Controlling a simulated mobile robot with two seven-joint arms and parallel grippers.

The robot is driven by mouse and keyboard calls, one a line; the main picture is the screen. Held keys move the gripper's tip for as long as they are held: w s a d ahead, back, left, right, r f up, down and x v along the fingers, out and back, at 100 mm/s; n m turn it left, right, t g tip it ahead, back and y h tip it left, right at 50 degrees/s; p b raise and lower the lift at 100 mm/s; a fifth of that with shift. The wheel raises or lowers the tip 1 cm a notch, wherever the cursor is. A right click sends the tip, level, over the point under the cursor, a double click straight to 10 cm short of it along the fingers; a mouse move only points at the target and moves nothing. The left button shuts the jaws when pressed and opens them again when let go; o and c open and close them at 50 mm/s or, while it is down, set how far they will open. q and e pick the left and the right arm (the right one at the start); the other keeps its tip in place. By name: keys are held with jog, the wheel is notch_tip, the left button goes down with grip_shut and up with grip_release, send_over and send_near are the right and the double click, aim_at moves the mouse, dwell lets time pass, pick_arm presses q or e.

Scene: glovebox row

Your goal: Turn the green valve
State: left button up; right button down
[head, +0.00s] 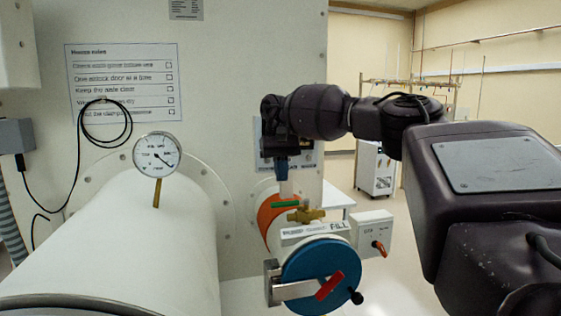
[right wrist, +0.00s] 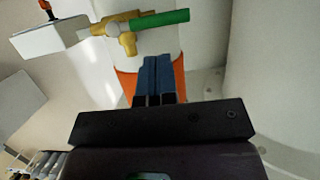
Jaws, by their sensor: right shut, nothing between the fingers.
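The green valve is a green lever handle (head: 286,204) on a brass body (head: 307,215), on top of a small white cylinder with an orange band. The handle points left in the head view. In the right wrist view the green handle (right wrist: 165,19) and brass body (right wrist: 128,42) lie just beyond the fingertips. My right gripper (head: 283,178) points down, above and behind the handle in the head view. Its blue fingers (right wrist: 157,64) are shut with nothing between them and look apart from the handle. My left gripper is not in view.
A blue round door (head: 320,272) with a red handle closes the small cylinder's front. A grey box (head: 372,232) with an orange knob sits to its right. A large white cylinder (head: 130,245) with a pressure gauge (head: 157,155) fills the left. The panel wall stands close behind.

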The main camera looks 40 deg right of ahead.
aim_at(290, 203)
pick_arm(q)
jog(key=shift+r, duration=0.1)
pick_arm(e)
jog(key=shift+x, duration=2.4)
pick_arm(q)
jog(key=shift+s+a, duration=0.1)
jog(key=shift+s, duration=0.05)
pick_arm(e)
jog(key=shift+s, duration=0.1)
